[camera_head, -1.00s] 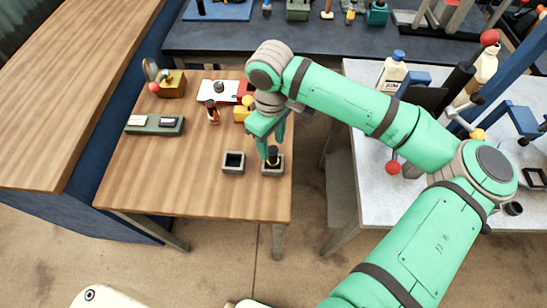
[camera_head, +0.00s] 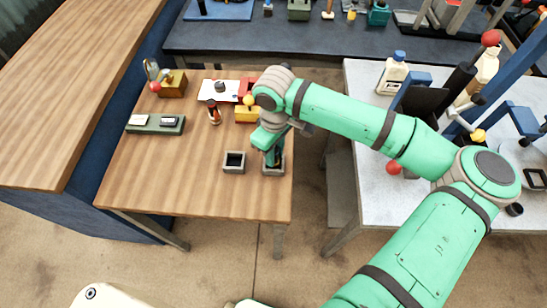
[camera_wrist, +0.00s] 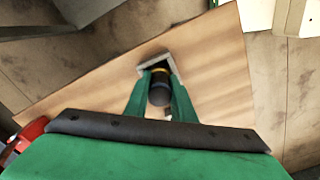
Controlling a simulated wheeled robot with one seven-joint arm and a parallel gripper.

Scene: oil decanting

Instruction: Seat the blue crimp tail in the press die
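A dark, bluish-black cylinder with a yellow band (camera_wrist: 160,93) stands in a small grey square holder at the wooden table's front right corner. It may be the blue crimp tail. The holder's rim shows in the wrist view (camera_wrist: 153,59) and in the head view (camera_head: 273,172). My gripper (camera_wrist: 161,84) points down at the holder with one finger on each side of the cylinder. Whether the fingers press on it cannot be told. In the head view my gripper (camera_head: 272,160) mostly hides the cylinder. The press die cannot be made out with certainty.
An empty-looking dark square holder (camera_head: 234,162) stands just left. A black-and-red bottle-like piece (camera_head: 214,112), a grey-green block (camera_head: 155,125) and a yellow block (camera_head: 246,114) lie farther back. A white table (camera_head: 350,205) with blue-framed equipment (camera_head: 523,121) stands right, across a gap.

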